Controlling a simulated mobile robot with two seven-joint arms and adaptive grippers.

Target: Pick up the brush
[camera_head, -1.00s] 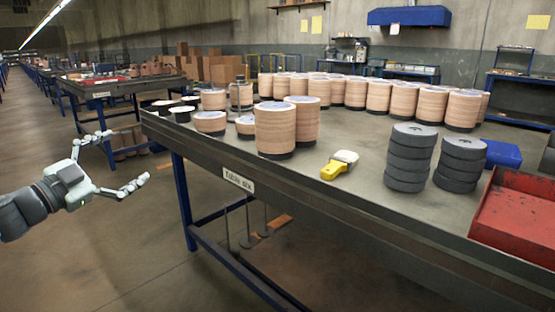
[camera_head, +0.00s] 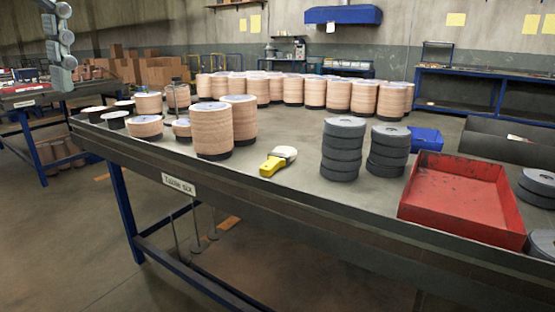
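The brush (camera_head: 278,161) lies on the table top near its front edge, in the middle of the head view. It has a yellow handle pointing toward the lower left and a pale bristle end toward the upper right. Nothing is touching it. A grey jointed part of my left gripper or arm (camera_head: 60,45) shows at the top left, far from the brush; its fingertips cannot be made out clearly. My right gripper is not in view.
Tall stacks of tan discs (camera_head: 212,130) stand left of the brush. Dark disc stacks (camera_head: 342,149) stand right of it, with a red tray (camera_head: 462,235) further right. Table six (camera_head: 180,184) has bare surface around the brush.

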